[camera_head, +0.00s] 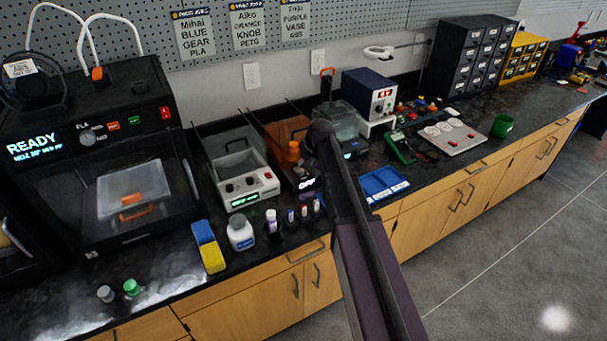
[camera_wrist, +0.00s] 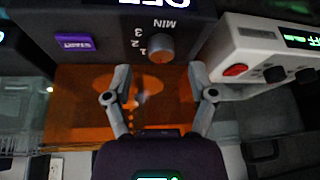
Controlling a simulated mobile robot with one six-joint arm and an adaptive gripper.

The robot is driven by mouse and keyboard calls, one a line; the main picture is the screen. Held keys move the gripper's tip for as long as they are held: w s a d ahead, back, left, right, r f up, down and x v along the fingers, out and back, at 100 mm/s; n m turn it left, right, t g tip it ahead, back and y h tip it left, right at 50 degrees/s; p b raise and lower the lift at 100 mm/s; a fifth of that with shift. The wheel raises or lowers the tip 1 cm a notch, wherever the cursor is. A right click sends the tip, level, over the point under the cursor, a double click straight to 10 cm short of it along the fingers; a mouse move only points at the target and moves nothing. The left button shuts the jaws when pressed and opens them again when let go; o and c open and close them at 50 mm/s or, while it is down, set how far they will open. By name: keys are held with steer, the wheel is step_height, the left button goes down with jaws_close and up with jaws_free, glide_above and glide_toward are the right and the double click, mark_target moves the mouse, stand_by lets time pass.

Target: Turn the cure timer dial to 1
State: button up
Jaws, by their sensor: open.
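The cure timer dial (camera_wrist: 160,47) is a grey-brown round knob on a dark front panel in the wrist view, which appears upside down. The numbers 1, 2, 3 and MIN are printed around it. Where its pointer sits is too blurred to tell. My gripper (camera_wrist: 161,72) is open and empty, with one fingertip on each side of the dial; contact cannot be told. The dark cure unit (camera_head: 308,183) with an orange cover (camera_head: 287,133) stands on the bench in the head view, its display lit. My arm hides part of that area, and the gripper is not clear there.
A purple start button (camera_wrist: 75,43) is beside the dial. A pale unit with a red button (camera_wrist: 235,70) stands close by; it also shows in the head view (camera_head: 240,190). Small bottles (camera_head: 271,222) stand in front. A clear-tank unit (camera_head: 345,118) is to the right.

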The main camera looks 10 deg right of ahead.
mark_target(300, 172)
steer(key=shift+b+x, duration=0.95)
steer(key=shift+x, duration=0.4)
